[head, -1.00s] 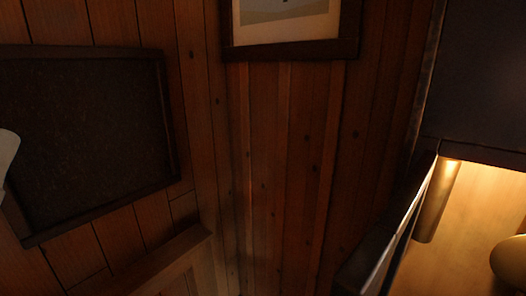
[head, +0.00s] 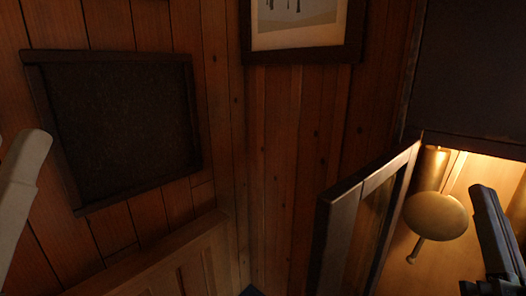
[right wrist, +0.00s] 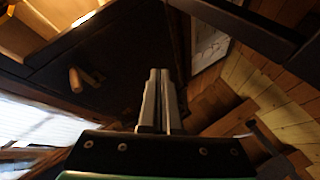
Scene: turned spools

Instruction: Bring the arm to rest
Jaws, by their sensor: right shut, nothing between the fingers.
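My right gripper (head: 486,197) is at the right edge of the head view, in front of the lit cabinet. In the right wrist view its two grey fingers (right wrist: 159,74) lie together, shut, with nothing between them. They point toward a dark surface and touch nothing that I can make out. In the head view only a pale link of my left arm shows at the left edge; the left gripper is out of view.
A cabinet with a lit interior (head: 455,265) stands at the right, its framed glass door (head: 340,235) swung open. A brass round piece (head: 435,215) is inside or in front of it. A dark panel (head: 125,130) and a framed picture (head: 300,43) hang on wood walls.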

